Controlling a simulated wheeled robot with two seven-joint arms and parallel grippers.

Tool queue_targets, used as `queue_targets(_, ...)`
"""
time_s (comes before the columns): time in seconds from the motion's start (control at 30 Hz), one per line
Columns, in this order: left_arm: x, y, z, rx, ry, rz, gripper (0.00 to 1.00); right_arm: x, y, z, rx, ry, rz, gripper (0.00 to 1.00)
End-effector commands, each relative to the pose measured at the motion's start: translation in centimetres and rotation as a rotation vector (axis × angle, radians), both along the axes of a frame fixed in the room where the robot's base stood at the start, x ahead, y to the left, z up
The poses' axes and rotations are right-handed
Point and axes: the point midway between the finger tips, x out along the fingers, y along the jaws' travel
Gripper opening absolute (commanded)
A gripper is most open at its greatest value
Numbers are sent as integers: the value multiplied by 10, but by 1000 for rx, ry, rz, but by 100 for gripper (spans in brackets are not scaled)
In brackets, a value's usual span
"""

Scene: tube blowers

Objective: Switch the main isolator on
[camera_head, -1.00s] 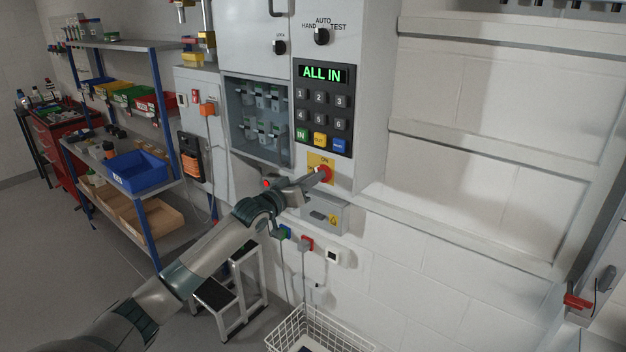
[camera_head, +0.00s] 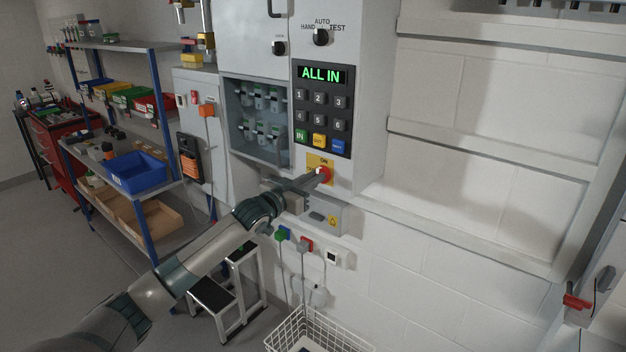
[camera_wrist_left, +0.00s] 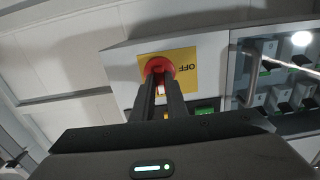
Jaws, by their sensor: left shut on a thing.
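The main isolator is a red rotary knob (camera_head: 326,175) on a yellow plate (camera_head: 316,161) marked ON at its top, low on the grey cabinet below the keypad. In the left wrist view the red knob (camera_wrist_left: 157,67) and the yellow plate (camera_wrist_left: 184,72) also show, with the word OFF upside down. My left gripper (camera_head: 318,177) reaches in from the left and is shut on the knob. Its two dark fingers (camera_wrist_left: 160,88) cover part of the knob, so the knob's exact pointing is hard to read. My right gripper is not in view.
Above is a keypad (camera_head: 321,115) with a display (camera_head: 322,75) reading ALL IN. A windowed compartment (camera_head: 260,122) is to its left. A grey box (camera_head: 325,217) sits just below my gripper. A wire basket (camera_head: 318,330) and a step stool (camera_head: 222,300) stand lower down.

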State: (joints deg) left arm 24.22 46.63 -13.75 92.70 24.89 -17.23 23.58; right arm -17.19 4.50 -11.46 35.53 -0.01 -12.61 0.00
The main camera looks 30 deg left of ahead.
Motion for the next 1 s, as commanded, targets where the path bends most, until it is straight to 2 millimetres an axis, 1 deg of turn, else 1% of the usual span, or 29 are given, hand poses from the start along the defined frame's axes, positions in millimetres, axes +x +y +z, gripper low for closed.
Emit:
queue_targets(0.07,0,0,-2,2,4,0,0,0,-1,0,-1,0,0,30)
queue_targets(0.1,0,0,-2,2,4,0,22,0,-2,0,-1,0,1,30)
queue_targets(0.13,0,0,-2,2,4,0,29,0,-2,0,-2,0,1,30)
queue_targets(0.17,0,0,-2,1,3,0,31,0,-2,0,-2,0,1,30)
queue_targets(0.47,0,0,-1,0,1,0,31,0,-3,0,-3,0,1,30)
queue_targets(0.67,-7,1,-2,-1,2,1,31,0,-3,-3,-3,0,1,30)
queue_targets(0.87,-26,2,-4,1,1,-1,31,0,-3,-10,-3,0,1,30)
queue_targets(1.0,-45,4,-5,1,3,0,31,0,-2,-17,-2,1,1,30)
